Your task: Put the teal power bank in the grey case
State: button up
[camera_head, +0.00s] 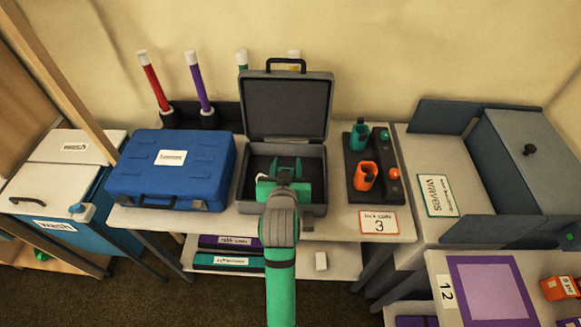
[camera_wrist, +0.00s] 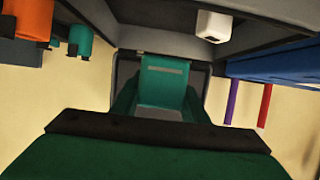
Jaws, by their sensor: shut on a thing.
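The grey case (camera_head: 288,107) stands open on the table, its lid raised at the back and its dark tray towards me. My gripper (camera_head: 286,170) reaches down into the case opening, between the side walls. It is shut on the teal power bank (camera_wrist: 165,80), which shows between the fingers in the wrist view. In the head view my gripper and wrist hide most of the power bank. I cannot tell whether it touches the case floor.
A closed blue case (camera_head: 172,183) stands left of the grey case. A dark rack (camera_head: 357,196) with orange and teal items stands right. Coloured sticks (camera_head: 199,80) stand behind.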

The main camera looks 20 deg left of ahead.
jog(key=w+f, duration=0.3)
jog(key=w+a+f, duration=0.1)
jog(key=w+f, duration=0.3)
jog(key=shift+w+a, duration=0.2)
jog(key=shift+w+f, duration=0.15)
jog(key=shift+f, duration=1.45)
jog(key=shift+f, duration=0.3)
jog(key=shift+f, duration=0.6)
jog(key=o, duration=0.9)
jog(key=shift+s+f, duration=0.15)
jog(key=shift+s, duration=0.05)
jog(key=shift+c, duration=0.2)
jog(key=shift+r, duration=0.45)
jog(key=v, duration=0.6)
jog(key=r+v, duration=0.1)
jog(key=v, duration=0.5)
jog(key=shift+w+r, duration=0.1)
jog(key=shift+w, duration=0.1)
